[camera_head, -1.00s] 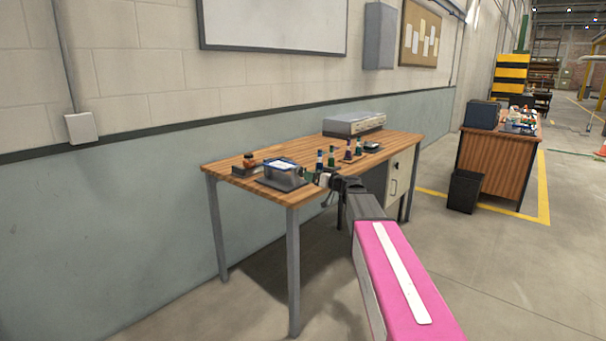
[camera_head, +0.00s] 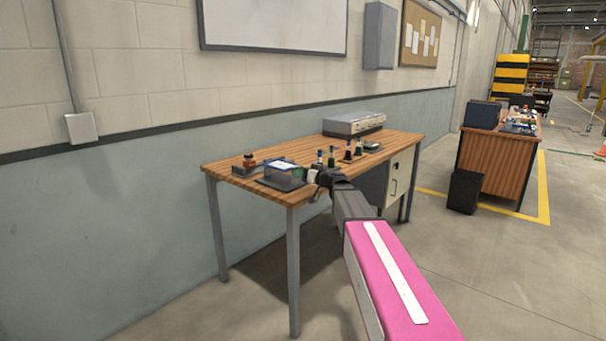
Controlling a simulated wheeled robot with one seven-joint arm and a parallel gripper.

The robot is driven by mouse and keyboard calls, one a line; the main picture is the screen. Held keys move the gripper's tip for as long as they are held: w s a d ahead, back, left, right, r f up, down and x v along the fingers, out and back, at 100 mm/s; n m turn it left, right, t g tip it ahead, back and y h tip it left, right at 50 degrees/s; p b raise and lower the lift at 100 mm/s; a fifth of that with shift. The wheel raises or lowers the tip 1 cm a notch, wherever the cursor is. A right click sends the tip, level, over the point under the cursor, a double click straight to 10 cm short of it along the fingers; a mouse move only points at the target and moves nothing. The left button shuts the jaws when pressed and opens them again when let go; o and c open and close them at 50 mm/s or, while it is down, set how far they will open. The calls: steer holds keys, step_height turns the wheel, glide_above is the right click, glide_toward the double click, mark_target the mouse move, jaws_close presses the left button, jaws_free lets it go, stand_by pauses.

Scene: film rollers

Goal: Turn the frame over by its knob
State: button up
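A small box-like thing (camera_head: 283,171) with bluish sides and a pale top sits on a dark base (camera_head: 275,184) at the table's near left part. It may be the frame, but I cannot make out a knob. My gripper (camera_head: 314,177) is just right of this box, low over the table's front edge. A small pale spot shows at its tip; I cannot tell whether it is a fingertip or a thing held. The fingers are too small to read.
The wooden table (camera_head: 225,169) also bears a reddish-brown jar (camera_head: 249,161) by a dark block, several slim dark and green upright pieces (camera_head: 332,156), and a grey instrument (camera_head: 354,124) at the back. A wall stands behind. Floor in front is clear.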

stand_by(0.3)
steer(key=m, duration=0.8)
steer(key=shift+m, duration=0.3)
steer(key=m, duration=0.4)
steer(key=shift+m, duration=2.5)
steer(key=o, duration=0.9)
